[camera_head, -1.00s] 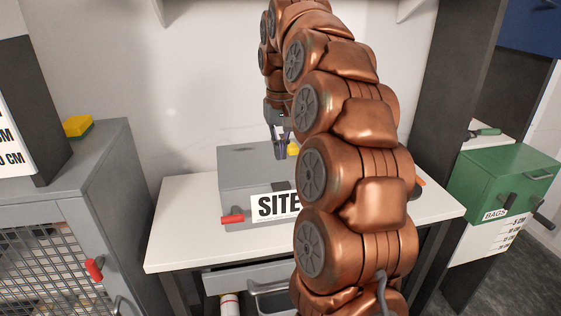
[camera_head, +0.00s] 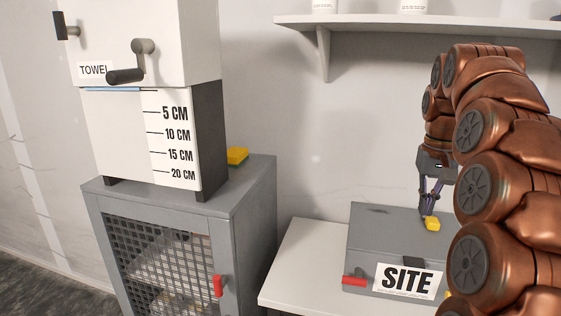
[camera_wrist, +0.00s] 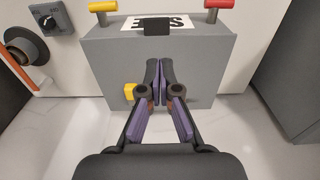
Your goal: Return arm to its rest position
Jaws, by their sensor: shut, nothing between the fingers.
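My gripper (camera_head: 428,213) is shut and empty, pointing down just above the grey box labelled SITE (camera_head: 370,238). My copper arm rises at the right of the head view and bends over the box. In the wrist view my gripper (camera_wrist: 157,66) has its fingers together in front of the grey SITE box (camera_wrist: 104,62). A small yellow block (camera_head: 432,224) is on the box top beside the fingertips. The yellow block also shows left of the fingers in the wrist view (camera_wrist: 130,92). I cannot tell whether the fingers touch it.
The white table (camera_head: 300,262) bears the box, which has a red handle (camera_head: 354,281). A grey mesh-door cabinet (camera_head: 250,190) at left carries a TOWEL dispenser (camera_head: 150,60) and a yellow sponge (camera_head: 237,156). A shelf (camera_head: 430,24) runs along the wall above.

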